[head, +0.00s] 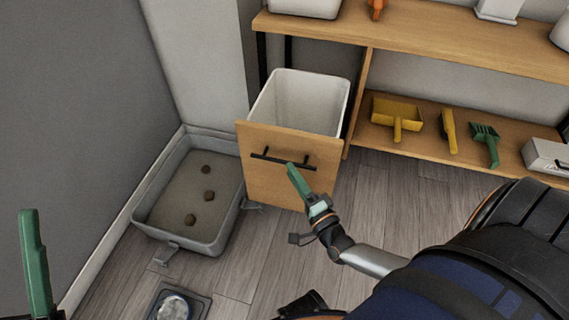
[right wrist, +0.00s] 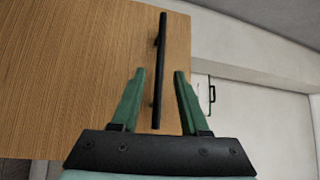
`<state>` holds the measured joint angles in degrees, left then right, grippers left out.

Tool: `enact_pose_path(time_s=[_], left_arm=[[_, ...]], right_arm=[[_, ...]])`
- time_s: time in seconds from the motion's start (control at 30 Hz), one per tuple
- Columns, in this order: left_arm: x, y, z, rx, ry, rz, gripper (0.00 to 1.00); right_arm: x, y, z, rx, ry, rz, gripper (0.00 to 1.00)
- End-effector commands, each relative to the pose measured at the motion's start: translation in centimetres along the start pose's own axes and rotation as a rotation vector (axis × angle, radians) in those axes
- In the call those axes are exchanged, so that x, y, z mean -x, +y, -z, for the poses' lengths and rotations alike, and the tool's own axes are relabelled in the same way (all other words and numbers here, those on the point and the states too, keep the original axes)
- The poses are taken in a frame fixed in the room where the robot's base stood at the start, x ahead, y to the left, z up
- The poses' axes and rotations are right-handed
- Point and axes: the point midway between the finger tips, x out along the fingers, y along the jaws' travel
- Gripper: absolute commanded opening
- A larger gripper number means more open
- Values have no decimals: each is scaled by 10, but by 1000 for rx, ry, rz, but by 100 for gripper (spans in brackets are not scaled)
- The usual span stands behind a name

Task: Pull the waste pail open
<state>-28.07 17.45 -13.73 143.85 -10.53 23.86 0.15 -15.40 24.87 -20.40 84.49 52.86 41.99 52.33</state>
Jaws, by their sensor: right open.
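The waste pail (head: 300,100) is a white bin behind a wooden front panel (head: 270,185) with a black bar handle (head: 283,158). It stands out from the shelf unit, its open top showing. My right gripper (head: 291,167) is at the front of the panel by the handle. In the right wrist view, the handle (right wrist: 161,40) runs between the two green fingers of my open right gripper (right wrist: 159,72), with a gap on each side. My left gripper (head: 33,255) shows at the lower left edge, far from the pail; its opening cannot be made out.
A grey litter tray (head: 222,228) with several brown lumps sits left of the pail. A bowl on a dark mat (head: 200,300) lies on the floor in front. The lower shelf at right holds a yellow dustpan (head: 398,112) and green scoop (head: 486,140). Floor right of the pail is clear.

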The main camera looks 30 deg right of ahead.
Motion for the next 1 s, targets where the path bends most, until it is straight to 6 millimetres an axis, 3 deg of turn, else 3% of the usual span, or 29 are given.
enact_pose_path(time_s=[0.1,0.3,0.67,1.0], left_arm=[[4,2,-5,8,-2,-1,50],[7,4,-8,17,-5,0,50],[7,4,-8,19,-6,0,50],[7,4,-8,18,-6,-2,50]], right_arm=[[-22,1,0,1,1,4,45],[-43,1,0,0,0,0,45],[-47,0,0,1,0,-1,45],[-47,0,0,1,0,-1,6]])
